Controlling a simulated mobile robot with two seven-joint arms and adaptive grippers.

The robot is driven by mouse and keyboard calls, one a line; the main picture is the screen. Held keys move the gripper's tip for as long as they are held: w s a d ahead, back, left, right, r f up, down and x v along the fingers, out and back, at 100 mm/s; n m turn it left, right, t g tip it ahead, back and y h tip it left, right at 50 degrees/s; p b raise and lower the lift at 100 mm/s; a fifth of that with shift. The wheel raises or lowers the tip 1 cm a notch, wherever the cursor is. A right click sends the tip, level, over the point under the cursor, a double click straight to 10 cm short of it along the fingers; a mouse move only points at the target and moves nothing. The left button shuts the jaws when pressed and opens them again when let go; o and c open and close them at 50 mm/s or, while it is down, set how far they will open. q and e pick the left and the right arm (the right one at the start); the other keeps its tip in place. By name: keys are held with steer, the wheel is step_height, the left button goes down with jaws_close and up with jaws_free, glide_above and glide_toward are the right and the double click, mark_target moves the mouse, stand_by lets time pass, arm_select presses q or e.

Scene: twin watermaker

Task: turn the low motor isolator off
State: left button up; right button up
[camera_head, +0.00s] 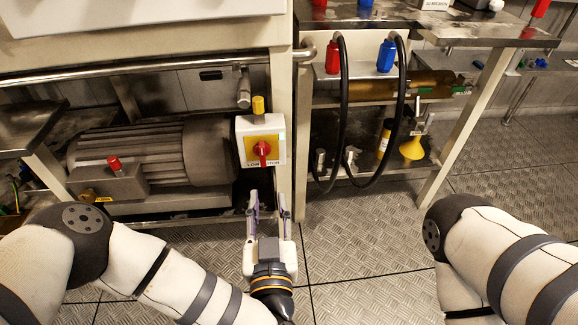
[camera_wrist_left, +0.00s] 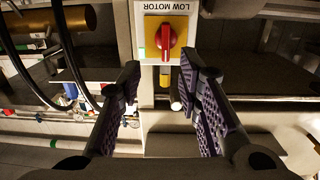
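The low motor isolator is a white box with a yellow plate and a red rotary handle (camera_head: 262,149). It is mounted on the frame post in the middle of the head view. The handle stands roughly upright. In the left wrist view the box appears upside down, with the label LOW MOTOR (camera_wrist_left: 166,6) and the red handle (camera_wrist_left: 165,41) at the top. My left gripper (camera_head: 267,204) is below the box, apart from it, with its two fingers spread and nothing between them. In the left wrist view the handle lies just beyond the open fingertips (camera_wrist_left: 160,78). My right gripper is out of view.
A grey motor (camera_head: 150,155) is left of the isolator. A yellow-capped fitting (camera_head: 258,105) is directly above the box. Black hoses (camera_head: 342,110) with red and blue connectors hang to the right. The metal floor (camera_head: 365,235) is clear.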

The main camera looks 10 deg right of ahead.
mark_target(263, 156)
arm_select(q)
steer(key=shift+y, duration=0.3)
steer(key=w+b, duration=0.1)
steer(key=w, duration=0.3)
steer(key=w+b, duration=0.1)
steer(key=w, duration=0.3)
steer(key=w+b, duration=0.1)
steer(key=w, duration=0.3)
steer(key=shift+w+a+r, duration=0.25)
steer(key=shift+w+r, duration=0.05)
steer(key=shift+r, duration=0.05)
jaws_close()
